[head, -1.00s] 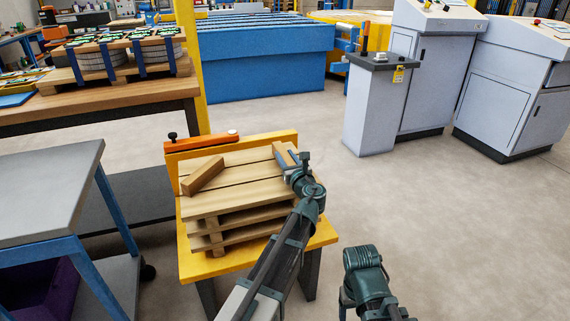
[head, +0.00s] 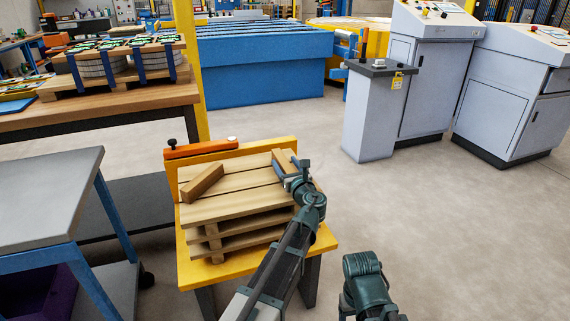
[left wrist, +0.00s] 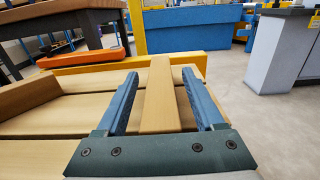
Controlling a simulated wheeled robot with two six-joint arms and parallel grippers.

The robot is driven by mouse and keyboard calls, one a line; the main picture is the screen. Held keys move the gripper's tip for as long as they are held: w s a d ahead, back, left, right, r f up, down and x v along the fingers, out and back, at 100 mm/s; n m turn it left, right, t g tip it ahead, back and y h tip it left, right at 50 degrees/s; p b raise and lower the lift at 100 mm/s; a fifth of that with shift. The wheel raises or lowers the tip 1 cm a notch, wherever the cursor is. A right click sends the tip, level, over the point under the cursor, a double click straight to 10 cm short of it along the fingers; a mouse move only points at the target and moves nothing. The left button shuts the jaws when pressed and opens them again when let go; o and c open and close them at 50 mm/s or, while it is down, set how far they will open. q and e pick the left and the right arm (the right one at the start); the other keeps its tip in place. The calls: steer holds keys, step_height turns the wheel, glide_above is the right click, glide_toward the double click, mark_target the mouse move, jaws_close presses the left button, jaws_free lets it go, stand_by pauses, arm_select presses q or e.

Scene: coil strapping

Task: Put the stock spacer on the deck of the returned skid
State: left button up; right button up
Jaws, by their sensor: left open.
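The skid (head: 228,205) is a stack of pale wooden boards with a slatted deck, on a yellow stand. A wooden spacer block (head: 284,163) lies at the deck's right side; it also shows in the left wrist view (left wrist: 159,95). My left gripper (head: 297,172) is open above the deck's right side. In the left wrist view its blue fingers (left wrist: 158,92) stand on either side of this block, with gaps showing. A similar wooden block (head: 203,181) lies slanted on the deck's left part. My right arm shows at the bottom; its fingertips are hidden.
The stand has a raised yellow back edge (head: 240,152) with an orange bar (head: 200,149) on it. A grey-topped table (head: 45,195) stands at the left. A workbench (head: 100,105) with strapped coils is behind it. Open floor lies to the right, before grey cabinets (head: 425,75).

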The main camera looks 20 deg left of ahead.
arm_select(q)
steer(key=v, duration=1.1)
steer(key=shift+s+d, duration=0.15)
arm_select(e)
steer(key=shift+d, duration=0.1)
